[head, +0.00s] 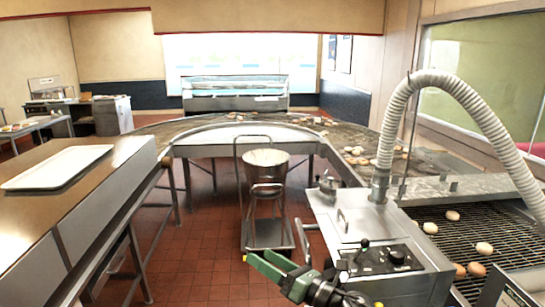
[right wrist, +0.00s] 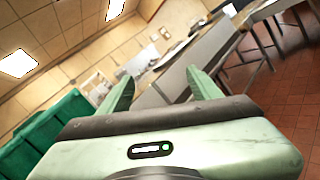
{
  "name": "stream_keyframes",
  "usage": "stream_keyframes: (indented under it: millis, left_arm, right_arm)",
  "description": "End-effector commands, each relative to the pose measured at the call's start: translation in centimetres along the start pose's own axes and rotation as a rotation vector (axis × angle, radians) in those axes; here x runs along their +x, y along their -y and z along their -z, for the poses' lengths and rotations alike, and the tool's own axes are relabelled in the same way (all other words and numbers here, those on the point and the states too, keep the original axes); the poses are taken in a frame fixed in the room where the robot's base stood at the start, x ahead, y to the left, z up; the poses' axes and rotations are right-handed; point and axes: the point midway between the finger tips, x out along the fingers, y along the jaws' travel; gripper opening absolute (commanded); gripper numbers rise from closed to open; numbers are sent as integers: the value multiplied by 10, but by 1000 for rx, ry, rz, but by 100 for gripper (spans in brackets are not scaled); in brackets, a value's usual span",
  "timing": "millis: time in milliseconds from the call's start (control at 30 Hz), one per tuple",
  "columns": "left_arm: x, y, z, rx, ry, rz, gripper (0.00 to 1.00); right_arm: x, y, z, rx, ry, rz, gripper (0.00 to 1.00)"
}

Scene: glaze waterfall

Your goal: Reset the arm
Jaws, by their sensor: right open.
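My right gripper (head: 268,265) shows at the bottom middle of the head view, its green fingers pointing left above the red tile floor. In the right wrist view its two green fingers (right wrist: 160,88) stand apart with nothing between them. It is open, empty and touching nothing that I can see. My left gripper is not in the head view.
A grey machine (head: 370,245) with a ribbed hose stands close on the right, beside a conveyor (head: 460,240) carrying several round pieces. A steel bowl on a cart (head: 267,160) stands ahead. A steel table with a white tray (head: 58,167) is at left. Floor between is clear.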

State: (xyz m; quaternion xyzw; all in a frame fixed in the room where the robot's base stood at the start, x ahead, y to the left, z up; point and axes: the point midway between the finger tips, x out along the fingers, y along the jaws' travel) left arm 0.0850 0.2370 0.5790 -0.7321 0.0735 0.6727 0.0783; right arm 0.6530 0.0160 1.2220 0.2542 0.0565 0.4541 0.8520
Motion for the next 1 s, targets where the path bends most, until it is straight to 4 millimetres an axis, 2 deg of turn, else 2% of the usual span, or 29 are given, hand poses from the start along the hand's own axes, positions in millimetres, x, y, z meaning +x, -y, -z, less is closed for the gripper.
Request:
stream_keyframes:
  millis: [33,133,233,333,433,500,600,800,1000]
  left_arm:
    - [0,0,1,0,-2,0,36]
    - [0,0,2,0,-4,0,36]
    - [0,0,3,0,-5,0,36]
    - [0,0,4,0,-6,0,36]
    - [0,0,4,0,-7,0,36]
    - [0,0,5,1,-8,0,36]
    - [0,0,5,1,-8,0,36]
    - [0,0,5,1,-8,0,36]
    - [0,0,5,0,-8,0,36]
  right_arm:
    - [-10,1,0,172,96,67,64]
    - [-43,18,-4,528,292,225,64]
    - [-92,40,10,890,480,392,64]
    - [-152,57,40,1239,664,572,64]
    - [-216,59,83,1556,842,760,64]
    - [-257,51,113,1739,956,886,64]
    - [-303,33,147,1925,1084,1040,64]
    - [-361,-6,189,2128,1258,1259,64]
    - [-401,-45,214,2240,1388,1435,64]
